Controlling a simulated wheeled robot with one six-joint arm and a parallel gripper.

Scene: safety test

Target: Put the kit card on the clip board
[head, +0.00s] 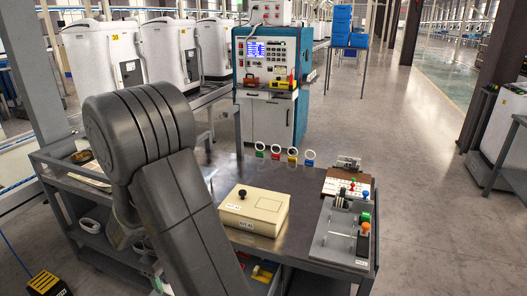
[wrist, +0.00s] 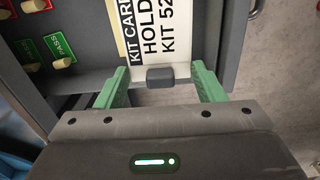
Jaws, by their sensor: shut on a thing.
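The kit card (wrist: 170,35) is white with black print reading "KIT CARD", "HOLD" and "KIT 52", its end cut off by the frame. It lies between the green fingers of my gripper (wrist: 160,70), which is shut on it. A small dark grey block (wrist: 160,78) sits at the card's near edge between the fingers. In the head view my arm hides the gripper and card. A brown board with white paper and a metal clip (head: 348,162), seemingly the clip board (head: 328,185), lies at the table's right back.
A cream box (head: 253,209) with a black knob stands mid-table. A grey fixture (head: 325,240) with coloured knobs stands at the right edge. Coloured ring tags (head: 292,156) stand along the back edge. A dark panel (wrist: 85,30) with a green PASS label and pale pegs is beside the card.

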